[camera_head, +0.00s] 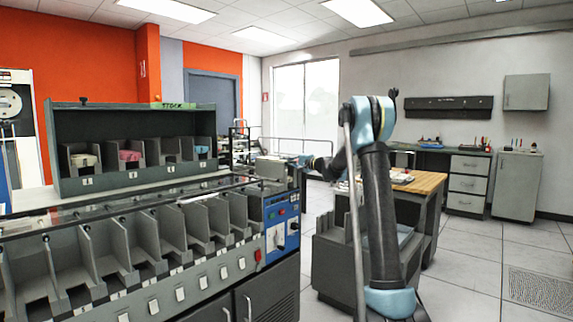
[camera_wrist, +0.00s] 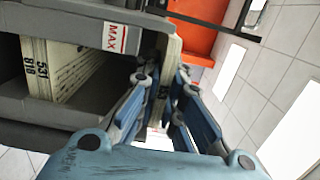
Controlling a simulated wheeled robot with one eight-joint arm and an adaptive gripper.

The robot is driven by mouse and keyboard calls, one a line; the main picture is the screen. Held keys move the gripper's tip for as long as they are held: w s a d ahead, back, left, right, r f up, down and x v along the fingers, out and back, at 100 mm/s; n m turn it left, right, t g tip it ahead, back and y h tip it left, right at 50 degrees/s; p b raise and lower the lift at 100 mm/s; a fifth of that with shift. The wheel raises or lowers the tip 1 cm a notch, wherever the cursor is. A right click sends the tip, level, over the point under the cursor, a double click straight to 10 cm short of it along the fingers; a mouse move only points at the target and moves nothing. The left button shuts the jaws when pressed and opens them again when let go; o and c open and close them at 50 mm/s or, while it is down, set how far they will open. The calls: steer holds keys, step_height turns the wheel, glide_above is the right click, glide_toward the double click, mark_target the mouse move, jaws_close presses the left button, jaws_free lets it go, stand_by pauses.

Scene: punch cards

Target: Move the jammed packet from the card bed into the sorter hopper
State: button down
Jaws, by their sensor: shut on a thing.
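My gripper (camera_head: 305,160) is at the right end of the sorter (camera_head: 222,182), beside the grey hopper (camera_head: 270,168). In the wrist view, my gripper (camera_wrist: 162,112) is shut on a thin beige packet (camera_wrist: 163,91) with dark marks on its edge. Most of this packet is hidden by the fingers and a rounded grey plate (camera_wrist: 160,30). The hopper (camera_wrist: 55,112) also shows in the wrist view, with a red and white MAX label (camera_wrist: 115,39). A block of cards (camera_wrist: 60,70) stamped 531 and 818 stands inside it. I cannot tell whether the held packet touches the hopper.
The sorter's row of grey pockets (camera_head: 150,240) runs along the left front. A stock rack (camera_head: 135,140) with several bins stands behind it. A blue control panel (camera_head: 282,220) is below the hopper. A wood-topped desk (camera_head: 420,182) is at right, with open floor (camera_head: 480,260) beyond.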

steer(key=shift+f, duration=0.6)
